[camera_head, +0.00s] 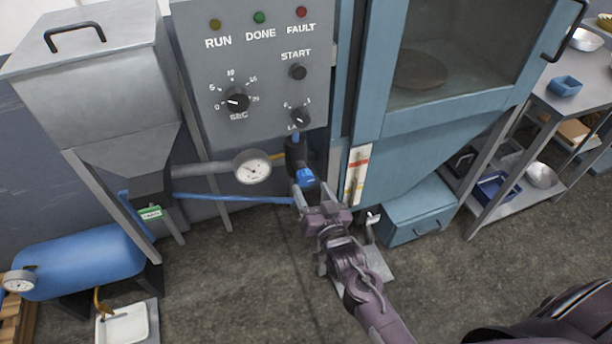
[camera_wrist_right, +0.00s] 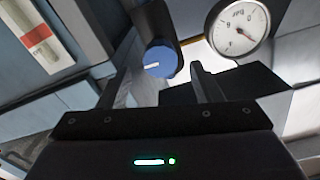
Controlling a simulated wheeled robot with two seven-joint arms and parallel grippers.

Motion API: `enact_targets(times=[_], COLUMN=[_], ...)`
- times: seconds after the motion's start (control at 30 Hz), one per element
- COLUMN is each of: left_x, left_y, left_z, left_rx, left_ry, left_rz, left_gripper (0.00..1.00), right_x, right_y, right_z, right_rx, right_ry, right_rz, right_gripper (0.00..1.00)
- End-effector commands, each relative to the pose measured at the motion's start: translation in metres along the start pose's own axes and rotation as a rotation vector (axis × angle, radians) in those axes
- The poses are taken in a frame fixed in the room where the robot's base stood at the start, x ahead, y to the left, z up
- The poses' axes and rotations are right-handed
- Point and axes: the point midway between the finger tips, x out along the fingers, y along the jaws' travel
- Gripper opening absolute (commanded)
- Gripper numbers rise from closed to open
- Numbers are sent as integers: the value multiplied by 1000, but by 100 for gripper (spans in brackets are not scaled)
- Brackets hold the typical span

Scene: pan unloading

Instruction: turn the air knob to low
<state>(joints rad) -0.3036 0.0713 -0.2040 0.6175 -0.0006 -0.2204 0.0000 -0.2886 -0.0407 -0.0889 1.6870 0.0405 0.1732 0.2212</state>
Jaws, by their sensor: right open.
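The air knob is a small blue knob (camera_head: 305,177) on a black fitting below the grey control panel. It also shows in the right wrist view (camera_wrist_right: 160,61), with a white mark on its face that lies nearly level there. My right gripper (camera_head: 313,193) is open, its fingers pointing up at the knob from just below. In the right wrist view the knob appears between the two fingertips (camera_wrist_right: 163,75); I cannot tell whether either finger touches it. A round pressure gauge (camera_head: 252,167) is left of the knob and also shows in the wrist view (camera_wrist_right: 238,27). My left gripper is not in view.
The control panel (camera_head: 262,75) with lamps and black dials stands above the knob. A blue hose (camera_head: 235,198) runs left of it. A blue cabinet (camera_head: 440,120) and a white strip with a red band (camera_head: 357,172) are to the right. The floor below is mostly open.

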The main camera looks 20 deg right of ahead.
Motion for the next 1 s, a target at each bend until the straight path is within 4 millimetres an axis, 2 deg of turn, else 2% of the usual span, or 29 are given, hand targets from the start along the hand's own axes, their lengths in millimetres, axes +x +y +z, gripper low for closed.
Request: enact_targets(times=[0.1,0.3,0.67,0.77,1.0], left_x=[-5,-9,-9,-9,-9], left_y=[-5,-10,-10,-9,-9], left_z=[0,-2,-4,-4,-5], left_rx=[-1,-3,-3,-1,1], left_ry=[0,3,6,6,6], left_rz=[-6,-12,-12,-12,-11], left_gripper=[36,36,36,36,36], right_x=[21,44,50,50,50], right_y=[-1,0,0,0,0], right_z=[-2,0,1,1,1], right_rx=[0,0,-1,-1,-1], right_ry=[1,-1,-3,-3,-3], right_rz=[-1,0,0,0,0], right_gripper=[59,59,59,49,17])
